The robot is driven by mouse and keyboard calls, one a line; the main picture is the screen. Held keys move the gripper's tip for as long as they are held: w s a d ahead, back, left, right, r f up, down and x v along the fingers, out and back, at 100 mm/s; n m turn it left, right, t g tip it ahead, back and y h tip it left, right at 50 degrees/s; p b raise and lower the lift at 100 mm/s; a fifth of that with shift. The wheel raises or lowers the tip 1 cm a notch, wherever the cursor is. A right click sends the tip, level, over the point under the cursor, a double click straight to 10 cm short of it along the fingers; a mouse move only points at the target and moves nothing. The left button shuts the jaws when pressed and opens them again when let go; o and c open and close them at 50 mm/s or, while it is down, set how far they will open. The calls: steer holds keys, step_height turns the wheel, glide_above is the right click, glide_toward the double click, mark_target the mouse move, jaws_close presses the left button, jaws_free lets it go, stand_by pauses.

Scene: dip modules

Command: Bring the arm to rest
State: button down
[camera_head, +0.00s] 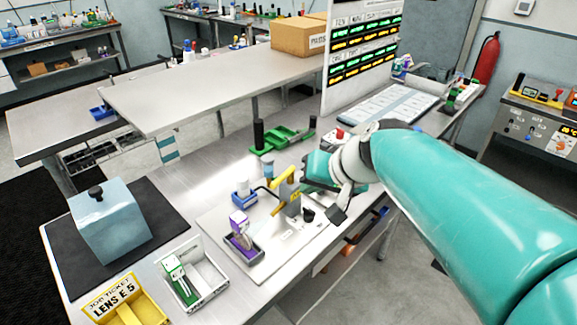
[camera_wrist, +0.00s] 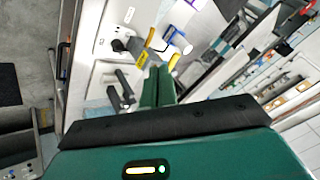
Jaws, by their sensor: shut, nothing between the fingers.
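My teal arm reaches in from the right in the head view, its wrist bent above the right part of the workbench (camera_head: 190,195). In the wrist view my gripper (camera_wrist: 158,72) has its green fingers together, with nothing held. It is above the white work plate, near a yellow clamp-like fixture (camera_head: 283,187). The fingertips cannot be made out clearly in the head view. A purple and white module (camera_head: 240,232) stands in a dark holder on the plate, left of the fixture.
A blue-grey box (camera_head: 110,222) sits on a black mat. A white tray (camera_head: 208,268) holds a green and white module, beside a yellow job-ticket bin (camera_head: 148,300). A green rack (camera_head: 285,138) lies behind the plate. A display panel (camera_head: 362,50) stands at the back. Bare bench lies left of the plate.

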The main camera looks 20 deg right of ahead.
steer(key=shift+s+d+r, duration=0.1)
steer(key=shift+s+r, duration=0.4)
steer(key=shift+r, duration=0.05)
steer(key=shift+s, duration=0.1)
steer(key=s+a+f+n+g+h, duration=0.1)
steer(key=s+a+f+n+h, duration=0.2)
steer(key=s, duration=0.7)
steer(key=shift+f+g+h, duration=0.3)
steer(key=shift+f, duration=0.55)
